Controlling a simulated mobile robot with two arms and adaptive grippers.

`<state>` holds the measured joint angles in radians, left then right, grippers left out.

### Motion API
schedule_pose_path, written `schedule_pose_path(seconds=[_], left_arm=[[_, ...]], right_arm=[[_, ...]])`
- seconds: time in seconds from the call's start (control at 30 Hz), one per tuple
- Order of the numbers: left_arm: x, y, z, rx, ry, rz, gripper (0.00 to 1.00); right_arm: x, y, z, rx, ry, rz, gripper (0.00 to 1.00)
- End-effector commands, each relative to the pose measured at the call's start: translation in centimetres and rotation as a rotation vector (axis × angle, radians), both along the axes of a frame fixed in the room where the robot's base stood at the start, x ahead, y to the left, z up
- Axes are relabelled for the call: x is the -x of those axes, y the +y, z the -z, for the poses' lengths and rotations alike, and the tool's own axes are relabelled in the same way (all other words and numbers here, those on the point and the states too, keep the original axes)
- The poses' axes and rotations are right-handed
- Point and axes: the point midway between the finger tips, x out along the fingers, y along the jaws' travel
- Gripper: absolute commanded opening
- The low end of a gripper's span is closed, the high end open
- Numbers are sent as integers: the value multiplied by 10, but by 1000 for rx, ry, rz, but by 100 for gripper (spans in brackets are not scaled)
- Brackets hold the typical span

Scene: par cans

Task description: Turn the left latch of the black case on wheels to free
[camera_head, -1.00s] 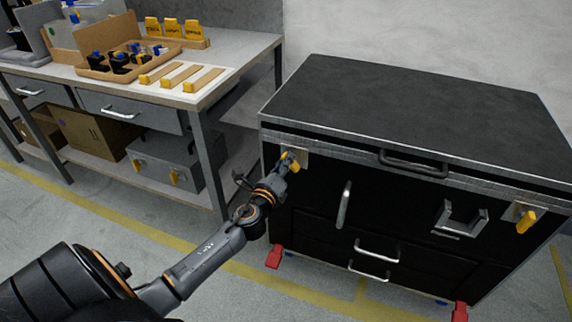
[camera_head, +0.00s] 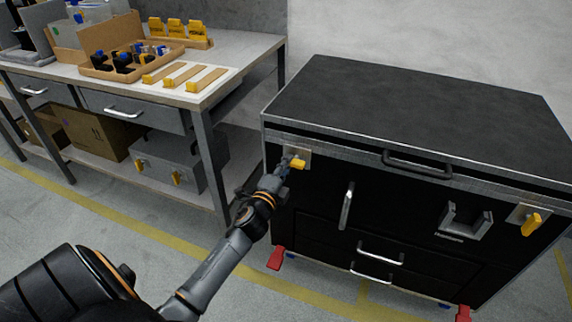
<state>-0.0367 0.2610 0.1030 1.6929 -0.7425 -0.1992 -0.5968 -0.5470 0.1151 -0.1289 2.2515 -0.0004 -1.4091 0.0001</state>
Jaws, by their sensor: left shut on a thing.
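The black case on wheels (camera_head: 400,110) stands at the right with its lid down. Its left latch (camera_head: 300,163) is a yellow handle on a metal plate near the upper left front corner. The handle now points sideways to the right. My left gripper (camera_head: 288,164) is at this latch and is shut on it, and its fingers cover part of the handle. The right latch (camera_head: 531,224) is yellow and hangs steeply, near the upper right corner. My right gripper is not in view.
A workbench (camera_head: 262,45) with drawers stands at the left, carrying a cardboard tray (camera_head: 95,73) and yellow-tipped strips (camera_head: 178,75). A grey box (camera_head: 165,160) is on its lower shelf. Red wheel pedals (camera_head: 276,258) stick out under the case.

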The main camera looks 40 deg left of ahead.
Motion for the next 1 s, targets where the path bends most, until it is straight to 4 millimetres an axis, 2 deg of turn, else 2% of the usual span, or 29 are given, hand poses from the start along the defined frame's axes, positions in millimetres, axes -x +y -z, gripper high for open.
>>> schedule_pose_path(seconds=[0.6, 0.63, 0.73, 1.0], left_arm=[[0, 0, 2, 43, -7, -1, 0], [0, 0, 2, 43, -7, -1, 19], [0, 0, 2, 41, -8, -1, 38], [0, 0, 1, 39, -8, 0, 38]], right_arm=[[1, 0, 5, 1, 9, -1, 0], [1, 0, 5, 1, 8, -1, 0], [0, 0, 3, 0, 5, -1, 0], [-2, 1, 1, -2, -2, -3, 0]])
